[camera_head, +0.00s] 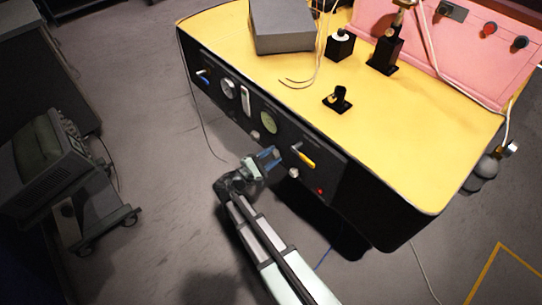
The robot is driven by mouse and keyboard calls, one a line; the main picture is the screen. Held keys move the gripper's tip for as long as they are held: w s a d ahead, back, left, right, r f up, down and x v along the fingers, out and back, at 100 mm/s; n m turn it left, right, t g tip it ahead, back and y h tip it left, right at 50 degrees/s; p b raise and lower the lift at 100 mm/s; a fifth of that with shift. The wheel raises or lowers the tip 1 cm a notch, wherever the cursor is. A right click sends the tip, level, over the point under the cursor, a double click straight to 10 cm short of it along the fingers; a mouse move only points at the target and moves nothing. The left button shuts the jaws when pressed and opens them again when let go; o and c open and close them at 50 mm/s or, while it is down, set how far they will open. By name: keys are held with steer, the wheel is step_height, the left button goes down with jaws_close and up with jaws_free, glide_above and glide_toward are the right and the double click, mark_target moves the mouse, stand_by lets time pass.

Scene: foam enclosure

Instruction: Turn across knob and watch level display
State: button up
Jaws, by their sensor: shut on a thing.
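My gripper (274,154) is at the black front panel (329,175) of the yellow-topped bench, left of a yellow-handled lever (304,156). Its jaws are shut on a knob, which they mostly hide; I cannot tell which way the knob points. A round greenish display (269,122) sits on the panel to the upper left of my gripper. A narrow white vertical gauge (245,99) and a round dial (228,89) are farther left. Their readings are too small to make out. I cannot tell which one is the level display.
Small pale knobs sit at the panel, one below the lever (293,173) and one left of my gripper (255,135). A red button (320,191) is at right and a blue-handled lever (203,77) at far left. A grey box (281,27) stands on the bench. A wheeled cart is at left.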

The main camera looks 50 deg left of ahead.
steer(key=shift+m, duration=0.7)
steer(key=o, duration=1)
steer(key=s, duration=1.4)
steer(key=shift+w+f, duration=0.1)
